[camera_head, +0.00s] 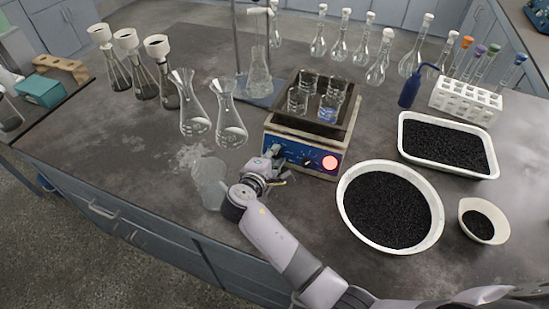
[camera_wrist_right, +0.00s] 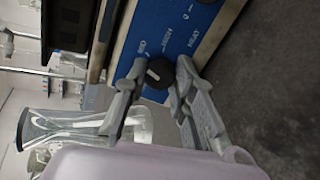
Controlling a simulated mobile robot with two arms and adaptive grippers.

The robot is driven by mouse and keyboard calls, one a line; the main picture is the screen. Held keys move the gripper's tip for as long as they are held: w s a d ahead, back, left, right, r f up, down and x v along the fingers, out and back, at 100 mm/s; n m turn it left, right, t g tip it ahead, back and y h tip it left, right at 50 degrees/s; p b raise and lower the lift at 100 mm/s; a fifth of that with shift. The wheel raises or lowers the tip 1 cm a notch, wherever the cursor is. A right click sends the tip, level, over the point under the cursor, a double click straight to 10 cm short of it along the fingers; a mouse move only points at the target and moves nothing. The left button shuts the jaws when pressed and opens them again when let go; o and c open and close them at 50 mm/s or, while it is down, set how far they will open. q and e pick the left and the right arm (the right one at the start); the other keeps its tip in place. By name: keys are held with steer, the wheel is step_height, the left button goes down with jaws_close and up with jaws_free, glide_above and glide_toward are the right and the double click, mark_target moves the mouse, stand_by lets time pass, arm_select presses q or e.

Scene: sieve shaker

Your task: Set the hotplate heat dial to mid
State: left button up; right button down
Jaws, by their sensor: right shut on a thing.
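The hotplate (camera_head: 318,158) is a pale box with a blue front panel, a red lit round spot and a dark dial at the panel's middle. My right gripper (camera_head: 275,162) is at the left part of this panel. In the right wrist view, a black round heat dial (camera_wrist_right: 158,74) with a pale pointer mark sits between the two fingertips of my right gripper (camera_wrist_right: 157,80), which is shut on it. HEAT is printed beside it on the blue panel (camera_wrist_right: 180,25); the smaller labels are hard to read. My left gripper is not in view.
Several beakers (camera_head: 298,101) stand on the hotplate's dark top. Two empty flasks (camera_head: 228,125) stand to its left. A round bowl of black grains (camera_head: 342,198) is close on the right, with a rectangular tray (camera_head: 402,140) behind it.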

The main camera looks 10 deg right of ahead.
steer(key=shift+f, duration=0.15)
stand_by(0.3)
steer(key=c, duration=1.3)
jaws_free()
